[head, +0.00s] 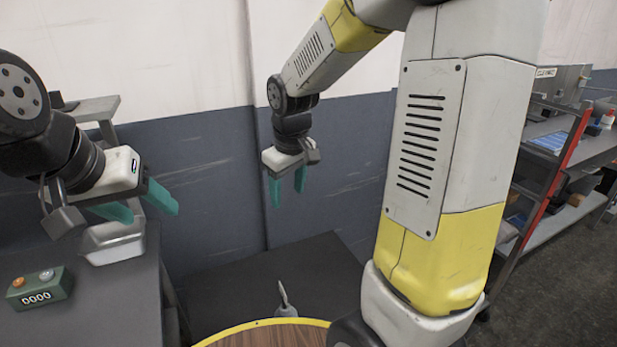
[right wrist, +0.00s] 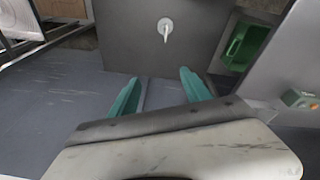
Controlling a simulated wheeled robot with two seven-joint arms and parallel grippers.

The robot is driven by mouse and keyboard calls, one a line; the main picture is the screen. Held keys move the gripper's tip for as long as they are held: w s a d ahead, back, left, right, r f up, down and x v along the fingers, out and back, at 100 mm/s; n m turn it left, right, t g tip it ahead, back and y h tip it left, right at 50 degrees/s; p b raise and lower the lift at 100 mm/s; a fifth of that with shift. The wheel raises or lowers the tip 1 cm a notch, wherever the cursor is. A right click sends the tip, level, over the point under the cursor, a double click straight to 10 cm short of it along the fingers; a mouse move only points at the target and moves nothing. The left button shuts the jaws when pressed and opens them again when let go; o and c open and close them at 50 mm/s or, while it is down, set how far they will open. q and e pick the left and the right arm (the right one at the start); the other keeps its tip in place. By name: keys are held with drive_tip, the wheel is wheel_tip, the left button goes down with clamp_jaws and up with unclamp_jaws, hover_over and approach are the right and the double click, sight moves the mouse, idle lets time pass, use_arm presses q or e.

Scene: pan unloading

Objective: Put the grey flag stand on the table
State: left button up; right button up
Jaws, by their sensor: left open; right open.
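The grey flag stand (head: 284,300) is a small pale grey piece with an upright pointed part. It stands on a low dark grey table (head: 315,265) at the bottom middle of the head view. It also shows near the top of the right wrist view (right wrist: 165,29), on the same dark surface, beyond my fingertips. My right gripper (head: 287,190) is open and empty, its teal fingers pointing down, above and apart from the stand. Its fingers also show in the right wrist view (right wrist: 160,88). My left gripper (head: 145,205) is open and empty over the left counter.
The left counter (head: 100,300) holds a metal pan (head: 112,243) and a green button box (head: 39,288). A green bin (right wrist: 247,46) sits beside the dark table in the right wrist view. Shelving (head: 545,180) with items stands at the right. Most of the dark table is bare.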

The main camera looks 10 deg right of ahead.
drive_tip(key=s+d+r+m+t+y, duration=0.1)
drive_tip(key=s+r+m+t, duration=0.1)
drive_tip(key=s+r, duration=0.3)
drive_tip(key=s+d+r+m+t, duration=0.1)
drive_tip(key=s+d+r+m, duration=0.1)
drive_tip(key=s+r, duration=0.4)
drive_tip(key=s+m, duration=0.1)
drive_tip(key=s, duration=0.4)
drive_tip(key=shift+s+d+m+t+y, duration=0.15)
drive_tip(key=shift+d+m+t+y, duration=0.05)
drive_tip(key=shift+m+t+y, duration=0.2)
